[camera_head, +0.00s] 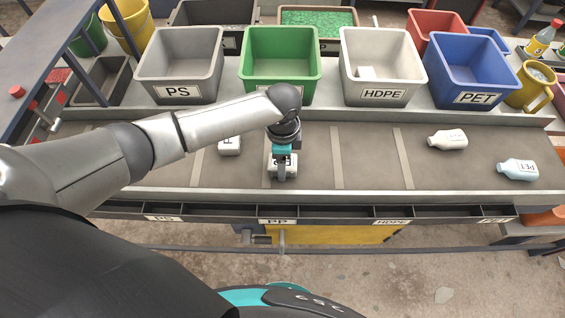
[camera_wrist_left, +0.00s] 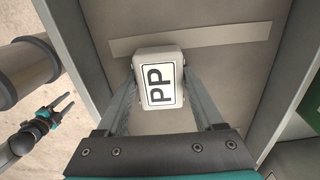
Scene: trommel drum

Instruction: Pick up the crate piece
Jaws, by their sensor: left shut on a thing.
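A small white block-like piece with a black-and-white PP label (camera_wrist_left: 158,88) is between the fingers of my left gripper (camera_wrist_left: 158,78). My left gripper is shut on it, with one finger against each side. In the head view my left gripper (camera_head: 282,168) points down over the belt, and the white piece (camera_head: 292,169) shows partly behind its fingers. I cannot tell whether the piece touches the belt. My right gripper (camera_wrist_left: 68,103) shows at the left of the left wrist view, with its fingers apart and empty. It is not in the head view.
Another white labelled piece (camera_head: 229,146) lies on the belt (camera_head: 365,150) to the left. A white bottle (camera_head: 447,140) and a pale blue bottle (camera_head: 517,169) lie at the right. Behind stand the PS bin (camera_head: 180,58), a green bin (camera_head: 280,58), the HDPE bin (camera_head: 382,60) and the PET bin (camera_head: 470,65).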

